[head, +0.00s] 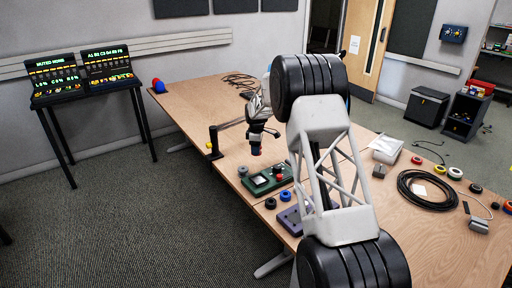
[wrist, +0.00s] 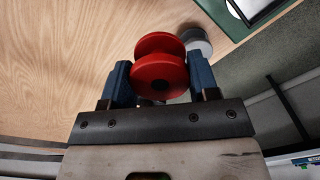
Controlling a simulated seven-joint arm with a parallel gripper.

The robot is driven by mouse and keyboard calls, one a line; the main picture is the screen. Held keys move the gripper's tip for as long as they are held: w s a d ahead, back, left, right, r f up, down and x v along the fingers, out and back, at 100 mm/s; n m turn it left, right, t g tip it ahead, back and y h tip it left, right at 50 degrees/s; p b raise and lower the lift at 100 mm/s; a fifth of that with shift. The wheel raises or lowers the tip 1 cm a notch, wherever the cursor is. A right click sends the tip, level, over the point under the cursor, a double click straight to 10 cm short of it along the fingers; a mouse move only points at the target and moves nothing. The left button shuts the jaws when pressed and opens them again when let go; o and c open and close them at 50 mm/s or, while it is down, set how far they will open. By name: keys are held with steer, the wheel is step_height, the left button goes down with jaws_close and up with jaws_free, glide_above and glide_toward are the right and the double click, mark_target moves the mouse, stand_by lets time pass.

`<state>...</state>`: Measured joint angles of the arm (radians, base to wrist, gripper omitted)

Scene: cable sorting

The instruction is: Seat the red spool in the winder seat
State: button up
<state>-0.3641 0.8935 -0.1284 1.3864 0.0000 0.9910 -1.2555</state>
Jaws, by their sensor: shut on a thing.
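In the wrist view the red spool (wrist: 160,72) sits between the two blue fingers of my gripper (wrist: 159,68), which is shut on it. The spool is above the wooden table, with one flange facing the camera. In the head view my gripper (head: 256,148) points down over the table, behind the green device; the held spool is hard to make out there. The green device (head: 258,184) has a small screen and a red part on top. A corner of it shows in the wrist view (wrist: 236,12). I cannot tell which part is the winder seat.
A grey-green spool (head: 242,171) stands by the table's left edge, and a grey spool shows in the wrist view (wrist: 198,46). A purple board (head: 289,219) and dark spools (head: 270,203) lie nearby. A black post (head: 214,141) stands behind. A black cable coil (head: 428,190) lies right.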

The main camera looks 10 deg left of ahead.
steer(key=s+d, duration=0.3)
steer(key=s, duration=0.9)
steer(key=shift+d+r, duration=0.2)
steer(key=shift+r, duration=0.1)
steer(key=shift+s, duration=0.1)
steer(key=shift+f, duration=0.25)
steer(key=shift+f, duration=1.25)
steer(key=shift+f, duration=1.75)
stand_by(1.4)
steer(key=o, duration=1.3)
steer(key=shift+r, duration=0.1)
steer(key=shift+r, duration=3.4)
